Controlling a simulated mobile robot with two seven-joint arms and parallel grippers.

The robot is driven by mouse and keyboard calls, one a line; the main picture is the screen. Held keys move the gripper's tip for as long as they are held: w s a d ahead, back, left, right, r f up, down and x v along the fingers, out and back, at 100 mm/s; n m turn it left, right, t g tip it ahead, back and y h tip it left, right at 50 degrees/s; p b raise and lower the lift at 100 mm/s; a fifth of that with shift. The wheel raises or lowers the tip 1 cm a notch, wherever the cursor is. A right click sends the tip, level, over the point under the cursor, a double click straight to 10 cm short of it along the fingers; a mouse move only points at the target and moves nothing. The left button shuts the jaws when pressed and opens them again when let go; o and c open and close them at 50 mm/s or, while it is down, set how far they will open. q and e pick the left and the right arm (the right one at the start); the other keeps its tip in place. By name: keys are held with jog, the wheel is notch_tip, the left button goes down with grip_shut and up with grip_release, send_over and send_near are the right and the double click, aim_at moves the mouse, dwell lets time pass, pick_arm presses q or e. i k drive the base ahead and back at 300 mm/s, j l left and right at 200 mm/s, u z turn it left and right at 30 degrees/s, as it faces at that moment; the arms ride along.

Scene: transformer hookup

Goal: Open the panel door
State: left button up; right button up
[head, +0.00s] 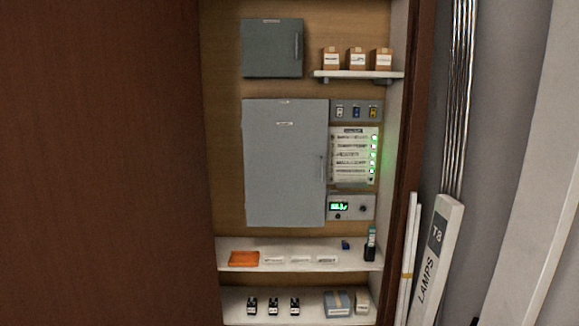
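The panel door (285,165) is a large light grey metal door on the wooden back wall of the cabinet. It looks shut, with a thin vertical handle (322,168) near its right edge and small labels at its top. A smaller, darker grey box door (271,48) with its own handle at the right is above it and also looks shut. Neither of my grippers shows in the head view.
A brown wooden panel (100,160) fills the left. A small shelf (358,74) with three boxes is at the upper right. Lit indicators (375,155) and a green display (339,206) sit right of the door. Lower shelves (225,247) hold small parts. A lamp carton (438,255) leans outside right.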

aim_at(285, 141)
jog(key=i+z, duration=0.1)
jog(key=i, duration=0.4)
jog(key=i+j+z, duration=0.1)
jog(key=i, duration=0.4)
